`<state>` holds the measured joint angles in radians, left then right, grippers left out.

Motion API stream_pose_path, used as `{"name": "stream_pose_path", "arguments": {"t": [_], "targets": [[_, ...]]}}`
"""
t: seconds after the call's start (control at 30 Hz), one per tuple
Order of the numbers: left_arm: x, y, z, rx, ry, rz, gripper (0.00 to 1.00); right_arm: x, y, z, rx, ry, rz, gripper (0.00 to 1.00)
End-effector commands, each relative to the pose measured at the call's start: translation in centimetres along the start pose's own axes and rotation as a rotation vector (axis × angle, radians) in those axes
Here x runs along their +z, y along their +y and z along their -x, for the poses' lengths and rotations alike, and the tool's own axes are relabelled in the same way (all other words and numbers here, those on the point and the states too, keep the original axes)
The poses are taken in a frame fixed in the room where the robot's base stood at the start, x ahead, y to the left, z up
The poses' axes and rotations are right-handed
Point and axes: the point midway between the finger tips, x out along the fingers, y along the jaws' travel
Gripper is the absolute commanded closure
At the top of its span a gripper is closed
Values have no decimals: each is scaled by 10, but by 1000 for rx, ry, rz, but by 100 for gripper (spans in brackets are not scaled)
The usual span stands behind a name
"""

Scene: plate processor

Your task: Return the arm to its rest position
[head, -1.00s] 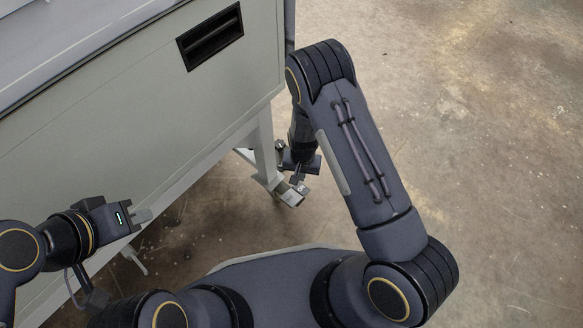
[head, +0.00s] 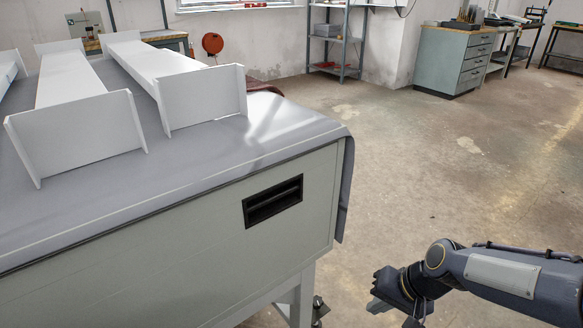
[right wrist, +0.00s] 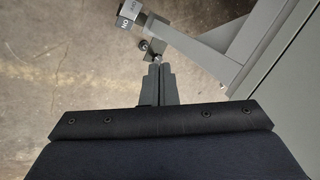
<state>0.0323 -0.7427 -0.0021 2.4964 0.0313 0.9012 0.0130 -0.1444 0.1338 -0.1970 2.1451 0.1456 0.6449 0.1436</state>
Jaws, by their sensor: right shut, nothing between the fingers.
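My right arm (head: 505,272) comes in from the lower right in the head view, low over the floor and beside the processor. Its gripper (head: 376,305) points left, apart from the machine. In the right wrist view the fingers of the right gripper (right wrist: 159,72) lie together and hold nothing. Below them in that view are the floor and the machine's leg and foot. My left arm and left gripper are outside both current views.
The grey machine (head: 200,215) with a dark handle slot (head: 272,202) fills the left. White racks (head: 80,130) stand on its top. Its leg frame (right wrist: 215,45) is close to the right gripper. Open concrete floor (head: 420,170) lies to the right. A drawer cabinet (head: 452,62) stands far back.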

Motion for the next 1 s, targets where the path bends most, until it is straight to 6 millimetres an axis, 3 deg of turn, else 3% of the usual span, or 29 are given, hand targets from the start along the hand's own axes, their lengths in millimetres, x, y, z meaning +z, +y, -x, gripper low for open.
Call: {"name": "stream_pose_path", "arguments": {"t": [0.03,0.2,0.4,0.6,0.7,0.73,1.0], "targets": [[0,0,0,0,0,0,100,11,1,24,-26,34,20,100],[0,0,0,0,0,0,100,53,10,74,-57,113,107,100],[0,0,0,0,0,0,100,90,20,99,-48,186,180,100],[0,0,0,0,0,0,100,118,31,109,-22,246,231,100],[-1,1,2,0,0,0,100,130,35,114,-3,273,251,100],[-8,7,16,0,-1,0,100,127,27,128,-5,266,250,100],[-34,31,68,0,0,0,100,121,-1,184,-7,263,248,100]]}}
